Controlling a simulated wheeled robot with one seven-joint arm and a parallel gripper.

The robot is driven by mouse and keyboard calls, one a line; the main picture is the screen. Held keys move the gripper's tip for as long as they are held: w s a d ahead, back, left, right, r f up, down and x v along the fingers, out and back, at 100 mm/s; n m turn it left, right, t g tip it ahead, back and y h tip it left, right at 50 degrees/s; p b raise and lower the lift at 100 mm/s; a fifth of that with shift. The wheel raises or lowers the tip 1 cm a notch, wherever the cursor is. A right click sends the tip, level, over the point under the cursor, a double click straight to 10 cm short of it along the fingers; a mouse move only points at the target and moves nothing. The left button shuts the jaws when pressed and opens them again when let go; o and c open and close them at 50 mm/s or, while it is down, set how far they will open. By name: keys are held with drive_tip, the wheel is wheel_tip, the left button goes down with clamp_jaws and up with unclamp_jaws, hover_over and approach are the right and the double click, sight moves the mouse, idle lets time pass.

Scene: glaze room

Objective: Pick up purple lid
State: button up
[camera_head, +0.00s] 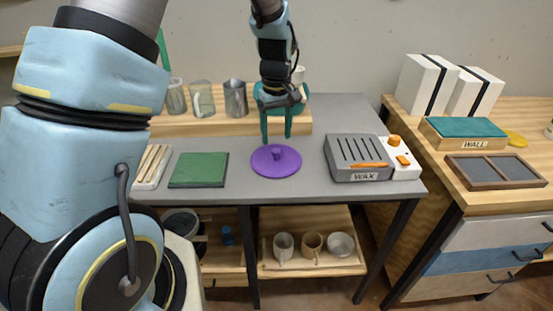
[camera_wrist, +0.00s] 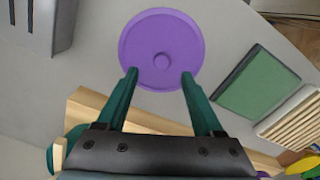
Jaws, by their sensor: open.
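The purple lid (camera_head: 276,162) lies flat on the grey table, a round disc with a small knob in its middle. It also shows in the wrist view (camera_wrist: 162,28), with its knob near the centre. My gripper (camera_head: 276,137) has green fingers pointing down, just behind and above the lid in the head view. In the wrist view my gripper (camera_wrist: 158,75) is open and empty. Its fingertips overlap the lid's near edge on either side of the knob, but they stand short of the knob. I cannot tell the exact height above the lid.
A green mat (camera_head: 200,169) lies left of the lid, and a grey box labelled WAX (camera_head: 357,160) stands to its right. Several cups stand on a wooden riser (camera_head: 219,128) behind. The grey table (camera_head: 240,194) is clear in front of the lid.

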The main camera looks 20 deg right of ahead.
sight(276, 150)
drive_tip(key=shift+s+a+f+p, duration=0.1)
drive_tip(key=shift+f+p, duration=0.25)
drive_tip(key=shift+f, duration=0.8)
drive_tip(key=shift+s+f+p, duration=0.1)
drive_tip(key=shift+f+p, duration=0.25)
drive_tip(key=shift+f, duration=0.8)
clamp_jaws()
